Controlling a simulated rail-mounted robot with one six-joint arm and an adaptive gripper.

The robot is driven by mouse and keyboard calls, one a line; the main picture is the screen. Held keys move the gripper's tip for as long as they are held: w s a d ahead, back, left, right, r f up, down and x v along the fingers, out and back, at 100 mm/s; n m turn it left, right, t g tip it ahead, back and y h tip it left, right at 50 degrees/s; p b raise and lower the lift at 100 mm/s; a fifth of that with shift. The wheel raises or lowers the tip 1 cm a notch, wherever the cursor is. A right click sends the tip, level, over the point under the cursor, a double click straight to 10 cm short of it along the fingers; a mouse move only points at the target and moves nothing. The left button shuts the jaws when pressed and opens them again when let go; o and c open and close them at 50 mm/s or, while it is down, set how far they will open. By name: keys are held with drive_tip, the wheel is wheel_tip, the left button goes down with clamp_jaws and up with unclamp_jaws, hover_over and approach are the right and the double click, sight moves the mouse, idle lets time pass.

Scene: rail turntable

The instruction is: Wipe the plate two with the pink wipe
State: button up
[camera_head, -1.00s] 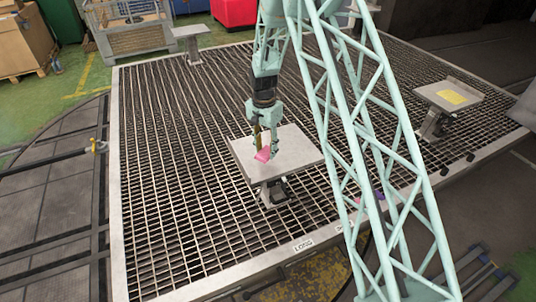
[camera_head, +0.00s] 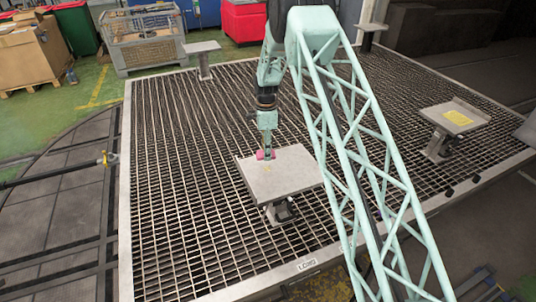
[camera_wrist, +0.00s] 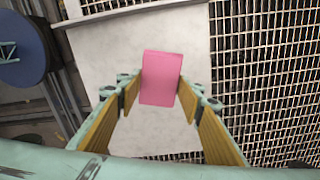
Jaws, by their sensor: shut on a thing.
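A flat, light grey square plate (camera_head: 285,182) stands on a post in the middle of the grating. It fills much of the wrist view (camera_wrist: 105,50). My gripper (camera_head: 264,152) is at the plate's back left edge in the head view. It is shut on the pink wipe (camera_wrist: 161,78), a small pink block between its fingertips. The wipe shows small and partly hidden behind the fingers in the head view (camera_head: 259,155). I cannot tell whether it touches the plate. No number on the plate is readable, so I cannot tell if it is plate two.
Another plate (camera_head: 437,113) at the right bears a yellow piece (camera_head: 457,118). Further plates stand at the back left (camera_head: 202,47) and back right (camera_head: 372,27). A wire crate (camera_head: 145,40) stands behind the grating (camera_head: 180,180). My lattice arm link hides part of the right side.

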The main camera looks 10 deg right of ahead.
drive_tip(key=shift+w+r+m, duration=0.15)
drive_tip(key=shift+w+m, duration=0.45)
drive_tip(key=shift+w, duration=0.05)
